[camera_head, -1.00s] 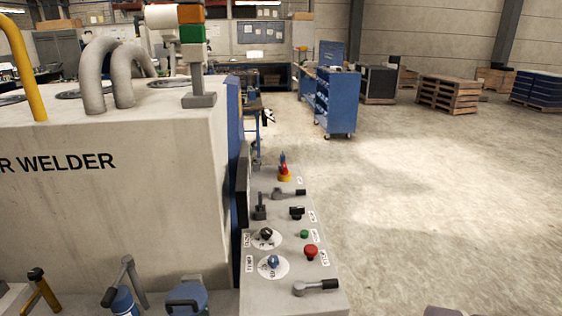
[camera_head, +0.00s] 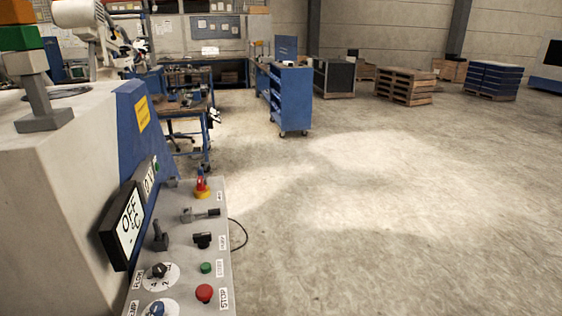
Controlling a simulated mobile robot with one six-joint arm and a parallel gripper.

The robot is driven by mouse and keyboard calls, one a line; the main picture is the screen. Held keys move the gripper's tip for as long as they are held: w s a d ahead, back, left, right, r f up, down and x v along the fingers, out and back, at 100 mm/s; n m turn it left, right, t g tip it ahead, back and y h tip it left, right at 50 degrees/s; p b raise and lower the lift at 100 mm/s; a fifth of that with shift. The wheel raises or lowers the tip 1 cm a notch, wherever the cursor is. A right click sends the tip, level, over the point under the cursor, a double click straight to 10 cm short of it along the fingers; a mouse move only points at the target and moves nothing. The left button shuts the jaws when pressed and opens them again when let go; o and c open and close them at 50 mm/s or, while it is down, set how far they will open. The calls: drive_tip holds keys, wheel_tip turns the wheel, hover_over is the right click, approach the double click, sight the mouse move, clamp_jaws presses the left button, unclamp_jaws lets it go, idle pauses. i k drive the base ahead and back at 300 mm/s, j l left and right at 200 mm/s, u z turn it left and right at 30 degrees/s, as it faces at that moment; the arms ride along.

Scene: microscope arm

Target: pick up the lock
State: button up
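No lock can be made out for certain. My gripper is not in view.
The panel carries levers, a dial (camera_head: 158,271), a green button (camera_head: 206,268) and a red stop button (camera_head: 204,293). A tilted display (camera_head: 127,226) reading OFF stands at its left, beside the big welder (camera_head: 50,200). The floor (camera_head: 380,220) to the right is clear to a blue cart (camera_head: 291,100).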

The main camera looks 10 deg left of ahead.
sight(199, 169)
drive_tip(key=i+l+u, duration=0.1)
drive_tip(key=i, duration=0.35)
drive_tip(key=i+l+u, duration=0.1)
drive_tip(key=i, duration=0.35)
drive_tip(key=i+l+u, duration=0.1)
drive_tip(key=i+l, duration=0.2)
drive_tip(key=i, duration=0.15)
drive_tip(key=i+l+u, duration=0.1)
drive_tip(key=i+l, duration=0.15)
drive_tip(key=i, duration=0.2)
drive_tip(key=i+j+u, duration=0.1)
drive_tip(key=i+u, duration=0.25)
drive_tip(key=u, duration=0.15)
drive_tip(key=i+u, duration=0.45)
drive_tip(key=i+l+u, duration=0.2)
drive_tip(key=u, duration=0.3)
drive_tip(key=i+l+u, duration=0.35)
drive_tip(key=u, duration=0.15)
drive_tip(key=i+l+u, duration=0.25)
drive_tip(key=l+u, duration=0.2)
drive_tip(key=i+u, duration=0.2)
drive_tip(key=u, duration=0.25)
drive_tip(key=i+l+u, duration=0.1)
drive_tip(key=u, duration=0.3)
drive_tip(key=i+l, duration=0.05)
drive_tip(key=i, duration=0.05)
